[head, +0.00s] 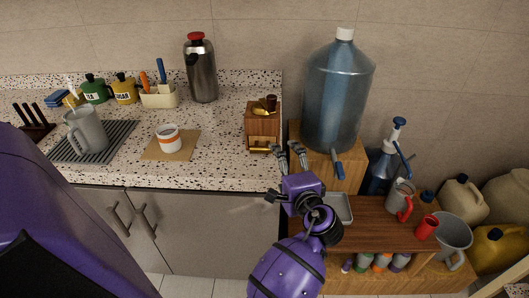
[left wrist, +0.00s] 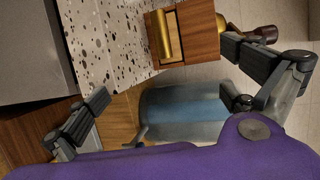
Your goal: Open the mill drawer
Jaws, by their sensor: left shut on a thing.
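The wooden mill (head: 263,125) stands on the speckled counter near its right end, with a dark knob and brass parts on top. Its drawer (head: 260,150) is low on the front. My left gripper (head: 288,152) is just right of the mill, beyond the counter's end. Its fingers (left wrist: 168,95) are well apart, with nothing visibly held between them. Contact between a finger and the mill cannot be told. My right gripper is out of view.
A large blue water bottle (head: 335,95) stands on a wooden stand close to the right. A striped mug (head: 168,138) and a steel flask (head: 201,70) stand left of the mill.

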